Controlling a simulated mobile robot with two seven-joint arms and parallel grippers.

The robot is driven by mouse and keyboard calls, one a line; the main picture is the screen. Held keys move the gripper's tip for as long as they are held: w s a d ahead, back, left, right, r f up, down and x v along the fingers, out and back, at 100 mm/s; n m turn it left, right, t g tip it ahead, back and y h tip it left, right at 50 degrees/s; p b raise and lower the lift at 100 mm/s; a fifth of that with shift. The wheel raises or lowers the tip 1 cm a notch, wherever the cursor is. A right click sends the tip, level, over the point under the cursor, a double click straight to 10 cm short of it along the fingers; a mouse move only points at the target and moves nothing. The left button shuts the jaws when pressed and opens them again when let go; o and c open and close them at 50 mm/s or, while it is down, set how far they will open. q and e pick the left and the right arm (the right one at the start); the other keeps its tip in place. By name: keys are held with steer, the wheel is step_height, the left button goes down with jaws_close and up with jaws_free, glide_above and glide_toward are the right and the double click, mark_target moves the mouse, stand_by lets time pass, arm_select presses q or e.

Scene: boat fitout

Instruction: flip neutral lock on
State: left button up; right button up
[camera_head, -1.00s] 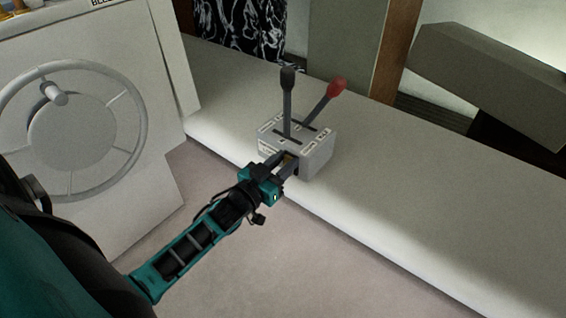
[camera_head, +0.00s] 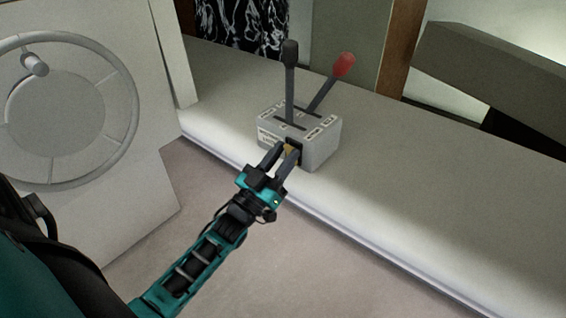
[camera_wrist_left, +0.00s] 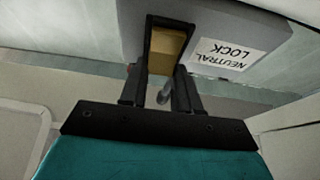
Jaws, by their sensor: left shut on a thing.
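The grey control box (camera_head: 318,150) sits at the edge of the pale ledge. It has an upright black-knobbed lever (camera_head: 290,80) and a red-knobbed lever (camera_head: 330,82) leaning right. In its near face is a dark recess with a brass-coloured plate (camera_head: 289,147); this plate (camera_wrist_left: 166,50) also shows in the left wrist view, beside a "NEUTRAL LOCK" label (camera_wrist_left: 227,55). My left gripper (camera_head: 281,152) is at this recess. In the wrist view its fingers (camera_wrist_left: 161,85) are shut on a small grey neutral lock toggle (camera_wrist_left: 165,94), mostly hidden in the head view. My right gripper is out of view.
A steering wheel (camera_head: 130,110) on a white console stands at the left. The ledge (camera_head: 430,190) is clear to the right of the box. A grey slanted block (camera_head: 490,75) and a brown post (camera_head: 401,45) stand behind.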

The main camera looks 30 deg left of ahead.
arm_select(q)
steer(key=o, duration=1.1)
steer(key=shift+c, duration=0.2)
steer(key=v, duration=1.3)
steer(key=shift+p, duration=0.35)
steer(key=shift+w, duration=0.1)
